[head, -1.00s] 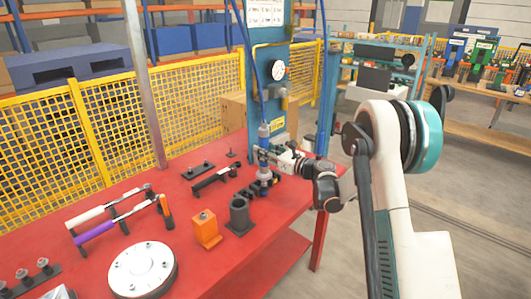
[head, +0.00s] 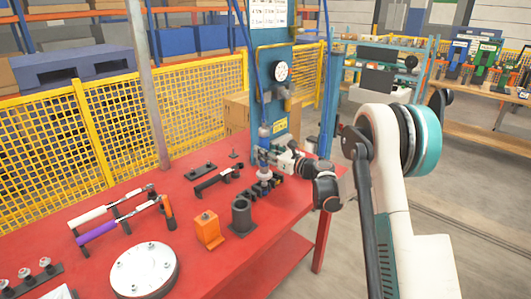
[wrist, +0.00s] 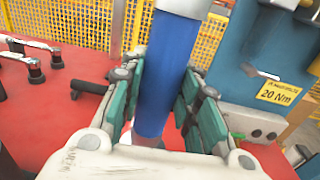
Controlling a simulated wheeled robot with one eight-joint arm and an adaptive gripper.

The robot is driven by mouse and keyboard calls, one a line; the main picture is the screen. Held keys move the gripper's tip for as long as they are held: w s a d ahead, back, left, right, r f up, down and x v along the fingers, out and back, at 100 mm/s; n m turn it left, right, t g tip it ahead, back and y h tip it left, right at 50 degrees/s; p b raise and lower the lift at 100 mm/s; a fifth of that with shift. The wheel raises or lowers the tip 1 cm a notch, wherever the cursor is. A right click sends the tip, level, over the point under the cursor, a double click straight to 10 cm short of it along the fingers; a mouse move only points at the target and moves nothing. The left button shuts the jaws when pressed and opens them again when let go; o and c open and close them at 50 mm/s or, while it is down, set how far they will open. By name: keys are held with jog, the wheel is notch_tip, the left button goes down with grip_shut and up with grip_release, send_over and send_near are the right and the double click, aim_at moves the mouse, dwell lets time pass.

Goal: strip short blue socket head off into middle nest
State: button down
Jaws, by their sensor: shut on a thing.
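My gripper (head: 270,156) is at the far right end of the red table, in front of the blue post. In the wrist view its teal-padded fingers (wrist: 161,95) are closed on both sides of an upright tool with a blue cylindrical body (wrist: 166,75) and a grey upper part. In the head view the tool's grey top (head: 264,131) shows above the gripper, and a silvery lower part (head: 264,172) shows below it. This lower part stands over a black nest row (head: 259,190). I cannot tell whether they touch. The short blue socket head is not clearly distinguishable.
A black cylinder holder (head: 241,216) and an orange block (head: 208,230) stand left of the nest row. A black rack (head: 213,182) lies behind them. A round silver flange (head: 145,268) and two handled tools occupy the left. The blue post (head: 275,100) rises close behind the gripper.

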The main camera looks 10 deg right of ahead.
aim_at(268, 138)
jog(key=shift+w+a, duration=0.4)
jog(key=shift+w, duration=0.1)
dwell(0.6)
jog(key=shift+r, duration=0.4)
dwell(1.0)
jog(key=shift+r+p, duration=1.1)
jog(key=shift+r, duration=1.35)
